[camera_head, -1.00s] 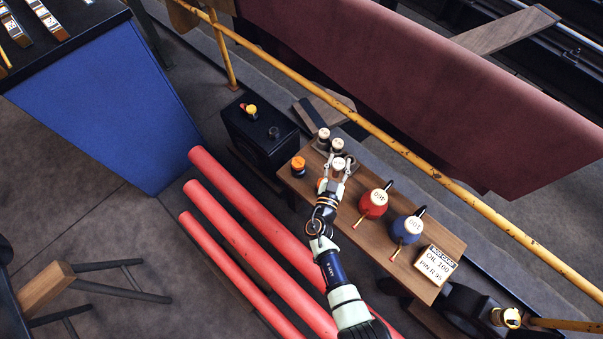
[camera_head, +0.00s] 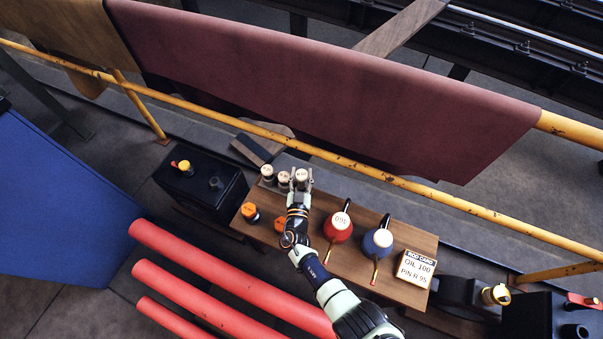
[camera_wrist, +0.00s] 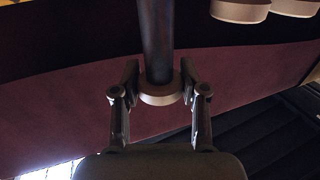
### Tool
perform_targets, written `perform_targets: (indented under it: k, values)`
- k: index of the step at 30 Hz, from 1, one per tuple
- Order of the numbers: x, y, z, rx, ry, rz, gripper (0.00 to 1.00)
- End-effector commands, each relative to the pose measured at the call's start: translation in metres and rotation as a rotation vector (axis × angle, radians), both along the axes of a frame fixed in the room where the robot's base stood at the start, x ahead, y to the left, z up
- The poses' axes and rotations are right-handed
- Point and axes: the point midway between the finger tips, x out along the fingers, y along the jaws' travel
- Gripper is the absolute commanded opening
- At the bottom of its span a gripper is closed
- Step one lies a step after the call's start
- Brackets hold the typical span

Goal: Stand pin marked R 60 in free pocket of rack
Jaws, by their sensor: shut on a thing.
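My gripper (camera_head: 301,184) is shut on a pin with a pale round cap (camera_head: 301,175), at the back edge of the wooden bench. The mark on the cap is too small to read surely. In the wrist view the fingers (camera_wrist: 160,88) close on both sides of the pin's pale cap (camera_wrist: 160,97), and its dark shaft (camera_wrist: 156,40) runs away from me. Two other pale-capped pins, one on the left (camera_head: 267,171) and one nearer (camera_head: 284,178), stand just left of the held pin. The rack under them is mostly hidden, and I cannot tell whether the held pin touches it.
The bench (camera_head: 340,262) also holds an orange-topped pot (camera_head: 249,211), another orange top (camera_head: 282,226) beside my arm, a red can (camera_head: 340,222), a blue can (camera_head: 378,241) and a card (camera_head: 411,267). A yellow rail (camera_head: 330,152) runs behind.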

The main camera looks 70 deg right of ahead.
Motion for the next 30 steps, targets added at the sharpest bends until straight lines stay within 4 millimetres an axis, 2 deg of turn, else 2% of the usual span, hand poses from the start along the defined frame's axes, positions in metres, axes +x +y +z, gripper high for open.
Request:
perform_targets:
  k: [4, 30]
  values:
    - [0.0009, -0.0004, -0.0071, -0.003, -0.001, 0.001, 0.00]
    - [0.0005, 0.0002, -0.0111, -0.003, -0.001, 0.000, 0.00]
